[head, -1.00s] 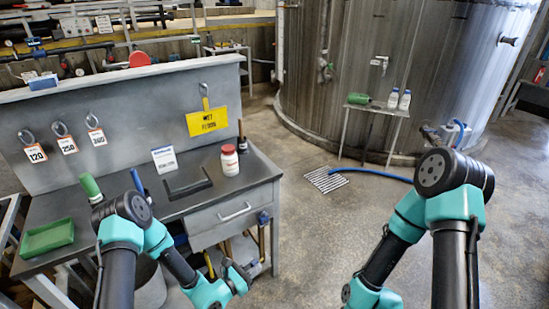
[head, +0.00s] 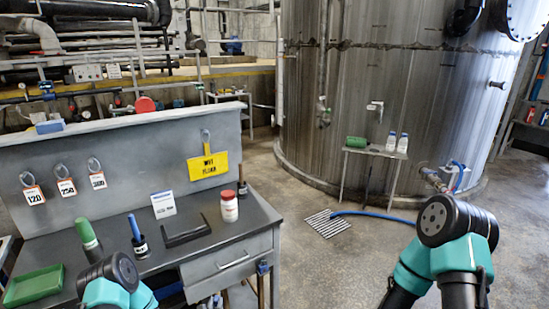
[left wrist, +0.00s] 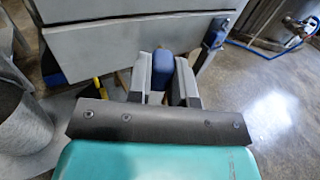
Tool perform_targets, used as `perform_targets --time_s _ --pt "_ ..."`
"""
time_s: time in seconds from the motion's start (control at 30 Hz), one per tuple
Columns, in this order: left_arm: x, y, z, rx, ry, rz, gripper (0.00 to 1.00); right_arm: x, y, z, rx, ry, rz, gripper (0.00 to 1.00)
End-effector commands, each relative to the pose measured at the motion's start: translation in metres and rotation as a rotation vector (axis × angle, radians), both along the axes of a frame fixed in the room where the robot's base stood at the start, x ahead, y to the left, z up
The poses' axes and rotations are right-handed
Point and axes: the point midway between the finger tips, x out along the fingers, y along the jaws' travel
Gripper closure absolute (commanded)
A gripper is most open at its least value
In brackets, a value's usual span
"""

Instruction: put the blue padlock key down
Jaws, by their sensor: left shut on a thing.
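My left gripper (left wrist: 163,72) is in the left wrist view, shut on the blue padlock key (left wrist: 163,62), whose blue body shows between the two fingers. The rest of the key is hidden. The gripper is in front of the workbench's drawer side, apart from it in that picture. In the head view only my left arm's upper part shows, at the lower left; the gripper is below the frame. A blue padlock (head: 262,268) hangs at the bench's front right corner and also shows in the left wrist view (left wrist: 213,40). My right gripper is out of view.
The workbench top (head: 225,240) holds a green tray (head: 34,285), a green-topped bottle (head: 88,234), a blue-handled tool (head: 137,232), a black bracket (head: 187,235) and a red-lidded jar (head: 229,207). A grey bin (left wrist: 25,125) stands at left in the wrist view. Open floor lies right of the bench.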

Motion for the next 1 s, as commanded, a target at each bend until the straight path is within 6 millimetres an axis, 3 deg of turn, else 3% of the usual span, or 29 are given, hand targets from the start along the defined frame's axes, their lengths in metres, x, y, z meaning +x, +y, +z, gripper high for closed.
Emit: perform_targets --time_s 0.47,0.67,1.0 --pt "-0.001 -0.006 0.008 0.0 0.001 -0.026 1.0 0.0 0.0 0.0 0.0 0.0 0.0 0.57" --pt "-0.005 -0.024 0.034 0.001 -0.002 -0.11 1.0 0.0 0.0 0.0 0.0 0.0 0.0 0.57" --pt "-0.017 -0.07 0.097 0.002 -0.003 -0.317 1.0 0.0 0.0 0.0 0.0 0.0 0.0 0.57"
